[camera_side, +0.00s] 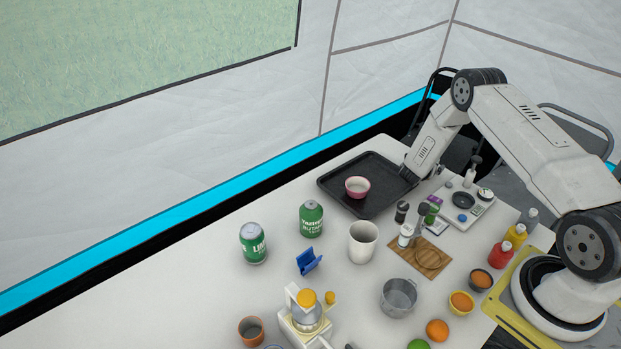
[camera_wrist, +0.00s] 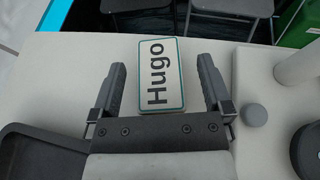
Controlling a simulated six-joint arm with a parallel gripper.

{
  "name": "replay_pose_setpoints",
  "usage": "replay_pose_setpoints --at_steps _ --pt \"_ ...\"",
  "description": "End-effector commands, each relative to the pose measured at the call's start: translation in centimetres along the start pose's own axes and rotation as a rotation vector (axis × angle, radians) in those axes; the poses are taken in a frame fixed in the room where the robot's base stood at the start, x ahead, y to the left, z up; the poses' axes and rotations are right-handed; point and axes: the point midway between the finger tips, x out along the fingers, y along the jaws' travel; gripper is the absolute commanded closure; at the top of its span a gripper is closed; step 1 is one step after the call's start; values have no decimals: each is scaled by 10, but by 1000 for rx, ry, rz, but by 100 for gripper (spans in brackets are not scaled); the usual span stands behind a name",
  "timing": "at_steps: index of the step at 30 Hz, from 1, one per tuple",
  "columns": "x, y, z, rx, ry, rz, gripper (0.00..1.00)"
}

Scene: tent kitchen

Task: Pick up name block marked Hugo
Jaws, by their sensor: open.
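The name block (camera_wrist: 161,73) lies on the white table in the wrist view. It is a white plate with a teal border and the word Hugo in dark letters, reading sideways. My gripper (camera_wrist: 163,75) is open, with one finger on each side of the block. The fingers look apart from it, and I cannot tell how far above the table they are. In the side view, my gripper (camera_side: 408,176) is lowered at the right edge of the black tray, and the block is hidden there.
A white board (camera_side: 471,215) with bottles is on the other side. A grey round knob (camera_wrist: 253,115) is close to the right finger. Cups, cans and bottles crowd the table's front.

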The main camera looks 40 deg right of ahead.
Motion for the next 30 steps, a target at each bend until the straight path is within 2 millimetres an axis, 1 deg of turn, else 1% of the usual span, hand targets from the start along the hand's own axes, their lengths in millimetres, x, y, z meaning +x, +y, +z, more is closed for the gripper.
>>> replay_pose_setpoints --at_steps 6,7,8,9,11,12,14,15,16,17,25,30 --pt "0 0 0 0 0 0 0" --pt "0 0 0 0 0 0 3" --pt "0 0 0 0 0 0 13" --pt "0 0 0 0 0 0 25" --pt "0 0 0 0 0 0 44" --pt "0 0 0 0 0 0 57" --pt "0 0 0 0 0 0 76" --pt "0 0 0 0 0 0 89" --pt "0 0 0 0 0 0 98" --pt "0 0 0 0 -1 0 100" --pt "0 0 1 1 -1 0 100" --pt "-2 0 5 1 -1 0 100"
